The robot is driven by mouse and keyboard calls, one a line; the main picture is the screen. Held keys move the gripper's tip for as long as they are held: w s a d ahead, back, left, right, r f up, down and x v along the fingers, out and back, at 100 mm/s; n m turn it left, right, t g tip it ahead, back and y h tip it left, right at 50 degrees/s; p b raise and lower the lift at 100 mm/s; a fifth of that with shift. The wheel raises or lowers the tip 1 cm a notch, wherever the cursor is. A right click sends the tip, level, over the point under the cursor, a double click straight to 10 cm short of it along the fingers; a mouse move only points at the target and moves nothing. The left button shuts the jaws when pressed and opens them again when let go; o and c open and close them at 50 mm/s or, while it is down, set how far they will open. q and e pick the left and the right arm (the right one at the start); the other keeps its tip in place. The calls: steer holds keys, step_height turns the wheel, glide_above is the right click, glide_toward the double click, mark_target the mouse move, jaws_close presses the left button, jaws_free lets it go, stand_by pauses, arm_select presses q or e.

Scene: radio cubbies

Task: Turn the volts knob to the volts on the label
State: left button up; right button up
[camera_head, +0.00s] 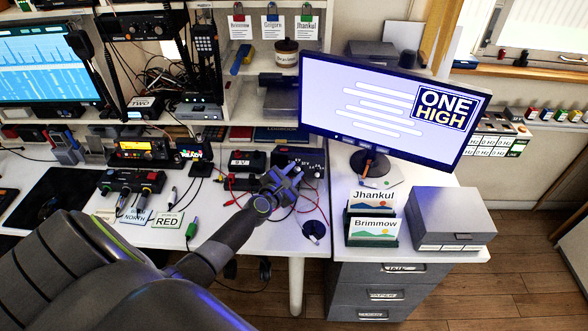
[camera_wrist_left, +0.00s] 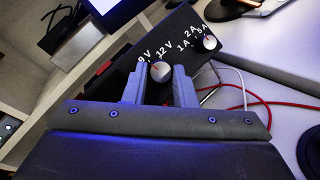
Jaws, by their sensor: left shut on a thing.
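The power supply is a black box (camera_head: 312,158) on the desk, right of centre. In the left wrist view its dark front panel (camera_wrist_left: 125,75) carries white 9 V and 12 V marks above the round silver volts knob (camera_wrist_left: 160,72). A second knob (camera_wrist_left: 209,43) has 1 A, 2 A and 5 A marks. My left gripper (camera_head: 284,180) is at the panel; in its wrist view the two fingers (camera_wrist_left: 160,85) are shut around the volts knob. The knob's exact pointing is hard to read. My right gripper is not in view.
Red and black leads (camera_head: 318,200) lie on the desk beside the power supply. A monitor (camera_head: 385,105) stands to the right, above a card holder (camera_head: 373,230) and a grey box (camera_head: 450,215).

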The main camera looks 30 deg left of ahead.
arm_select(q)
steer(key=shift+m+g+h+p, duration=0.3)
steer(key=shift+m+h+p, duration=0.2)
steer(key=shift+m, duration=0.4)
steer(key=o, duration=1)
